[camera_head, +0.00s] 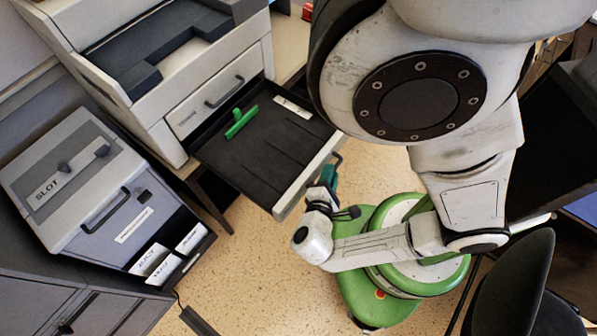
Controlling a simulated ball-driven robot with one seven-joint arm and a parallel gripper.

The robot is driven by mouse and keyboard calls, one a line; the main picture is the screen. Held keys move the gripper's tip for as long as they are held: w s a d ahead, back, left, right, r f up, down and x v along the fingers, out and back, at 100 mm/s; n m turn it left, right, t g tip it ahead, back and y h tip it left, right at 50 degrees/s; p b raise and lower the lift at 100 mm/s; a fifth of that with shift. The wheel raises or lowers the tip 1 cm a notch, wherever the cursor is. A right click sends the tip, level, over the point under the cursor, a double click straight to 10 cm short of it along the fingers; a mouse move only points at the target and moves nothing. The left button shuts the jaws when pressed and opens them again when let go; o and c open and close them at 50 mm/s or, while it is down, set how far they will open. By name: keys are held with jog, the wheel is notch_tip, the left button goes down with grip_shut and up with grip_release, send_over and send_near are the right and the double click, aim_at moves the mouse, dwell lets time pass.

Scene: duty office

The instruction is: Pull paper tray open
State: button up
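The paper tray (262,152) is a dark, shallow tray with a pale front panel. It stands well out from the pale printer (150,70), open over the floor. A dark handle (338,160) sits on its front panel, at the right end in view. A green piece (241,122) and a white label (292,107) are in the tray. My gripper (329,176) is just beside the front panel, close below the handle. Its fingertips are small and partly hidden, so I cannot tell whether they touch the handle or are open or shut.
A grey box marked SLOT (75,175) stands at left on a dark cabinet (70,300), with white cards (158,262) at its front. A black chair (525,285) is at lower right. Speckled floor (245,265) is clear below the tray.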

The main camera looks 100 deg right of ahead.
jog(key=shift+a, duration=0.1)
jog(key=b+v, duration=0.2)
jog(key=v, duration=0.8)
jog(key=shift+w+a, duration=0.2)
jog(key=shift+a, duration=0.05)
jog(key=shift+r, duration=0.15)
